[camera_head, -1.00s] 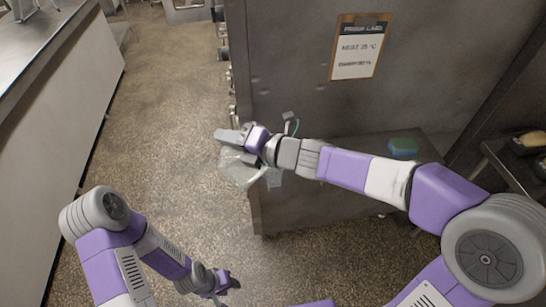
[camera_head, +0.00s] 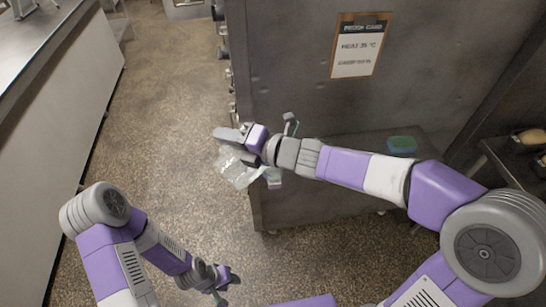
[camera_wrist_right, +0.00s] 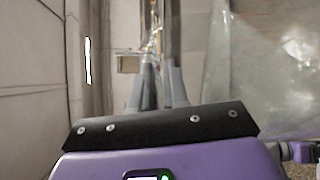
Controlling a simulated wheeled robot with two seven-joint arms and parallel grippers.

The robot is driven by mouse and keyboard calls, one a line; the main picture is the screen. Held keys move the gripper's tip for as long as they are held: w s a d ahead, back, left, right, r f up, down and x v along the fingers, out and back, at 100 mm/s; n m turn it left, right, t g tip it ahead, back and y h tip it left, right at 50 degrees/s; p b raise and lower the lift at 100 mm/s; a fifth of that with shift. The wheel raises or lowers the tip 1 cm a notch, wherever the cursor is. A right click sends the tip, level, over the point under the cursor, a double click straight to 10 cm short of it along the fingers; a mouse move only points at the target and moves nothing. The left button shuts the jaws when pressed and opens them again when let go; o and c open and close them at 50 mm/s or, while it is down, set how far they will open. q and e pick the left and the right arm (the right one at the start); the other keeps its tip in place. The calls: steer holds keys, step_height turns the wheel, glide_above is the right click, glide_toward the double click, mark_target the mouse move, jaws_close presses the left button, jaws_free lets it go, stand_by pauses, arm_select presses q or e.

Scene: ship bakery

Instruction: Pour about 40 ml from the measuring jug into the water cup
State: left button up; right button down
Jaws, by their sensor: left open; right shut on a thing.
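My right gripper (camera_head: 230,136) is out over the floor beside the grey cabinet, shut on a clear, see-through vessel that looks like the measuring jug (camera_head: 238,172). The jug hangs below the fingers and looks tilted; its liquid level cannot be read. In the right wrist view the two fingers (camera_wrist_right: 158,72) are close together, and a large clear surface, likely the jug (camera_wrist_right: 262,75), fills the right side. My left gripper (camera_head: 222,284) is open and empty, low in the head view, well apart from the jug. I cannot make out the water cup in either view.
A grey metal cabinet (camera_head: 290,100) with a posted card (camera_head: 361,45) stands just right of the jug. A green-blue sponge (camera_head: 402,145) lies on a ledge right of my right forearm. A long counter (camera_head: 50,100) runs along the left. Open floor (camera_head: 165,120) lies between.

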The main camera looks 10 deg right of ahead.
mark_target(218, 167)
steer(key=shift+s+a, duration=0.5)
steer(key=shift+a, duration=0.1)
stand_by(1.3)
steer(key=shift+s+a, duration=0.2)
steer(key=shift+a, duration=0.05)
steer(key=f+b, duration=0.1)
steer(key=s+a+f+n+b, duration=0.1)
steer(key=b, duration=0.1)
steer(key=f+b, duration=0.1)
steer(key=shift+s+a+n+h, duration=0.3)
steer(key=shift+h, duration=0.1)
steer(key=shift+s+a+f+n+h+b, duration=0.55)
steer(key=shift+a+n+h+b, duration=0.1)
steer(key=shift+n+b, duration=0.35)
